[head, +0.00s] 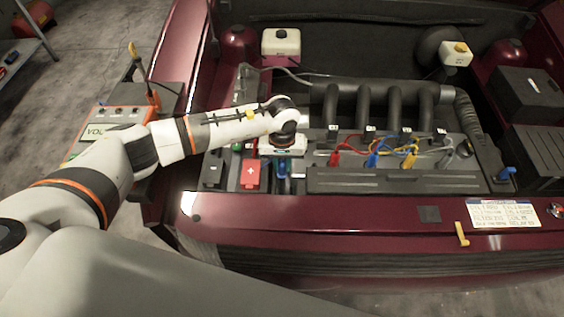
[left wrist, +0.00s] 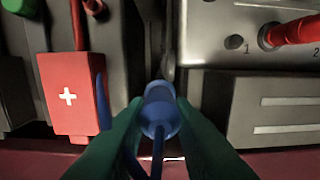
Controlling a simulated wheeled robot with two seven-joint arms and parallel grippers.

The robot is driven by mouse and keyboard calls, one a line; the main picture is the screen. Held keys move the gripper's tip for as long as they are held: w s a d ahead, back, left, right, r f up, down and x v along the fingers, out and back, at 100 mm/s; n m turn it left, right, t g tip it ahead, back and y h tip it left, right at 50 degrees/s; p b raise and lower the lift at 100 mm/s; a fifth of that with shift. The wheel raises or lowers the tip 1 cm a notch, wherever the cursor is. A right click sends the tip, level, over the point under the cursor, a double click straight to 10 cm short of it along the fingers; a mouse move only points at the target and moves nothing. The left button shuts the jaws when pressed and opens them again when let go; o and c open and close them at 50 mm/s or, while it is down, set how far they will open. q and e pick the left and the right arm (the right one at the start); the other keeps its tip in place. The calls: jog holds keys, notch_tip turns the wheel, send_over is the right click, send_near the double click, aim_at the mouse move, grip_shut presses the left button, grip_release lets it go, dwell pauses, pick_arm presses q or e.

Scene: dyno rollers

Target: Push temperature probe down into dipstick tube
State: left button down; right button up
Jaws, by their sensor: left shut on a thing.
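The temperature probe (left wrist: 158,108) is a blue cylinder with a blue cable running toward the bottom of the left wrist view. My left gripper (left wrist: 157,128) is shut on it, one green finger on each side. In the head view, my left gripper (head: 284,172) points down at the front of the engine bay, just right of the red battery cover. The probe's far end points down into the dark gap between the battery and the engine. The dipstick tube is hidden, so I cannot tell whether the probe is inside it.
The red cover with a white cross (head: 250,174) stands close left of the gripper. The engine cover (head: 365,180) and colored plug leads (head: 375,158) lie to the right. A yellow-handled dipstick (head: 462,235) lies on the front panel. An orange meter (head: 108,122) stands at left.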

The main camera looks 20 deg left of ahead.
pick_arm(q)
jog(key=c, duration=1.2)
grip_release()
jog(key=shift+o, duration=0.2)
notch_tip(320, 180, up, 12)
jog(key=b, duration=0.2)
